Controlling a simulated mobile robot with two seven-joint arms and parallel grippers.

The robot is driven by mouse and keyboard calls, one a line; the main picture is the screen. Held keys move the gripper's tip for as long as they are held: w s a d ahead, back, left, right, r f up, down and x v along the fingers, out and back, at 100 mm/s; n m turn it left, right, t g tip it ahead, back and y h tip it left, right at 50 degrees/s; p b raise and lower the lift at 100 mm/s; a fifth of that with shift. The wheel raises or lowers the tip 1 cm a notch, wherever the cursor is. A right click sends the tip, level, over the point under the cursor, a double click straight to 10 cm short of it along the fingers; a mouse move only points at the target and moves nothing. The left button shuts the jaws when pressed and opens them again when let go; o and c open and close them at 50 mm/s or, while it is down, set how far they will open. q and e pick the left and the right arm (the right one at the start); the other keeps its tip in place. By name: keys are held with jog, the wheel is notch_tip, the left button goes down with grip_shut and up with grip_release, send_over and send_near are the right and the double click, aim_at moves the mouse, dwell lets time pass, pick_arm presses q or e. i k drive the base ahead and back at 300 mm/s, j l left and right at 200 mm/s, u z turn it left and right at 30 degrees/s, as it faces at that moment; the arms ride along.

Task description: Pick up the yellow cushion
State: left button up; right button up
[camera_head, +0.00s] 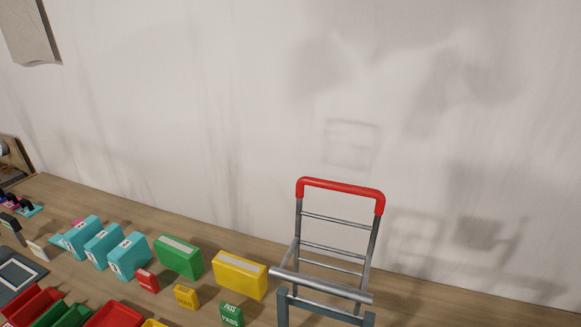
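I see nothing that is clearly a cushion. The largest yellow thing is a box-like block (238,277) with a pale strip on top, standing on the wooden surface near the bottom middle. A smaller yellow block (186,296) with dark lettering stands in front of it to the left. Part of another yellow thing (153,323) is cut off by the bottom edge. Neither of my grippers shows in the head view.
A grey metal frame with a red handle (341,188) stands right of the yellow block. A green block (179,256), several teal boxes (128,256) and red bins (113,315) crowd the left. A pale wall (220,120) rises behind; the wooden surface (440,300) is clear at right.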

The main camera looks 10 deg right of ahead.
aim_at(245, 276)
jog(key=k+l, duration=0.15)
jog(key=k, duration=0.3)
jog(key=i+j+z, duration=0.6)
jog(key=j+z, duration=0.3)
jog(key=i+j+z, duration=0.15)
jog(key=j+z, duration=0.75)
jog(key=j, duration=0.25)
jog(key=j+z, duration=0.45)
jog(key=j, duration=0.2)
jog(key=k+j+z, duration=0.1)
jog(key=j+z, duration=0.35)
jog(key=j, duration=0.15)
